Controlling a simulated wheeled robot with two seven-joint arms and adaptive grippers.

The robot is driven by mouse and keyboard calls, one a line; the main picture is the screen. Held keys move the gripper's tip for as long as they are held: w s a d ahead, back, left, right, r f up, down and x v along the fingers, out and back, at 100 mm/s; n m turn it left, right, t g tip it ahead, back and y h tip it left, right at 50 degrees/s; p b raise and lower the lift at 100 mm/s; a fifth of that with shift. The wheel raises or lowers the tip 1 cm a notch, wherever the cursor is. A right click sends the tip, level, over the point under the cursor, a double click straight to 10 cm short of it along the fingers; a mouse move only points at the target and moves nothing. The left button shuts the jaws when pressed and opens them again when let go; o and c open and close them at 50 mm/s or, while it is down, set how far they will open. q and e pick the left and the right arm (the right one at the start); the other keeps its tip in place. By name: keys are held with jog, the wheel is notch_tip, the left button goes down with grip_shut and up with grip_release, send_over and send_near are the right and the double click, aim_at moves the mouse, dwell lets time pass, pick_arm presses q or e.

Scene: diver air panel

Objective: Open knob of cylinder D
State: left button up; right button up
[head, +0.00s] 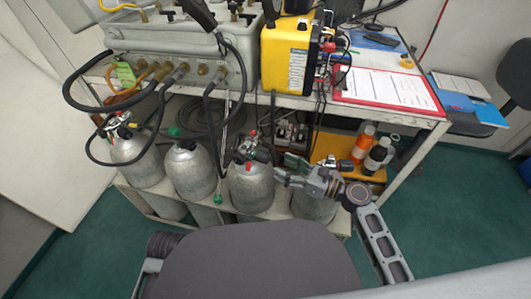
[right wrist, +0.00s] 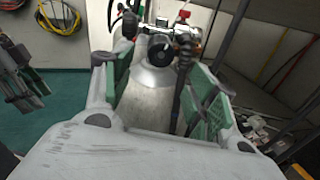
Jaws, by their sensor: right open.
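Several silver gas cylinders stand in a row under the bench in the head view: the leftmost (head: 130,148), the second (head: 190,172), the third (head: 250,188) and the rightmost (head: 313,206). I cannot read which one is D. My right gripper (head: 284,168) points left, over the rightmost cylinder, with its tips near the third cylinder's valve (head: 254,148). In the right wrist view my right gripper (right wrist: 160,78) is open, its green pads either side of a silver cylinder (right wrist: 148,103). A round black knob (right wrist: 160,48) faces me between and beyond the tips. Nothing is gripped.
The bench holds a grey air panel (head: 180,45) with hanging black hoses, a yellow box (head: 287,58) and a red clipboard (head: 385,88). Orange and black bottles (head: 363,140) stand at right below. A gripper-like part (right wrist: 22,75), perhaps my left one, shows in the wrist view.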

aim_at(269, 160)
pick_arm(q)
jog(key=shift+w, duration=0.25)
pick_arm(e)
jog(key=shift+r, duration=0.25)
pick_arm(q)
jog(key=shift+s+f, duration=0.1)
jog(key=shift+s, duration=0.05)
pick_arm(e)
jog(key=shift+x, duration=1.2)
jog(key=b+x, duration=0.1)
jog(key=x, duration=0.2)
jog(key=shift+w+a, duration=0.15)
jog(key=shift+a, duration=0.1)
jog(key=shift+w+a, duration=0.25)
jog(key=shift+a, duration=0.2)
pick_arm(q)
jog(key=shift+d+r, duration=0.2)
jog(key=shift+r, duration=1)
pick_arm(e)
jog(key=shift+w+a, duration=0.15)
jog(key=shift+a, duration=0.05)
